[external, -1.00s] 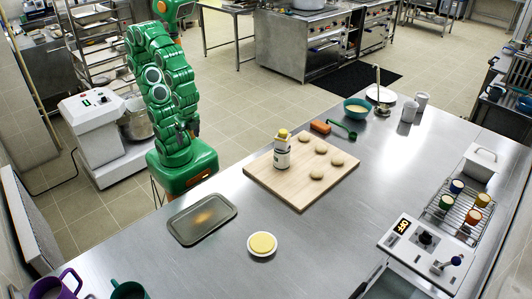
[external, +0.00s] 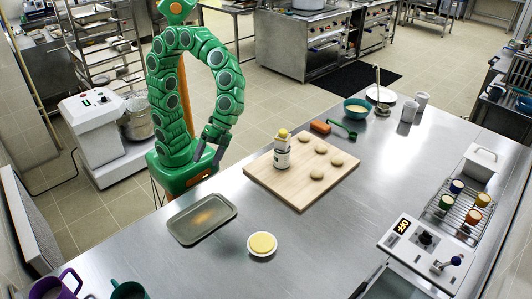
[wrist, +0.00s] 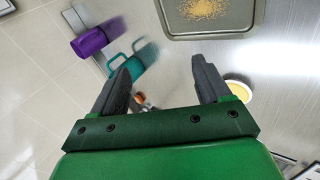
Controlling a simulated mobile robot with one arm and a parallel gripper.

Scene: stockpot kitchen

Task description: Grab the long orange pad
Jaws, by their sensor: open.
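A long orange pad (external: 320,127) lies on the steel table just behind the wooden board, left of a green ladle. It is not in the wrist view. My gripper (external: 208,158) hangs at the table's left edge, behind the baking tray and well to the left of the pad. In the wrist view my gripper (wrist: 155,75) shows two dark fingers spread apart with nothing between them.
A wooden board (external: 288,194) with dough balls and a white bottle (external: 282,152) stands between my gripper and the pad. A baking tray (external: 202,238) and a small yellow-filled dish (external: 262,244) are nearer. A teal bowl (external: 357,108) and green ladle (external: 343,127) are near the pad.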

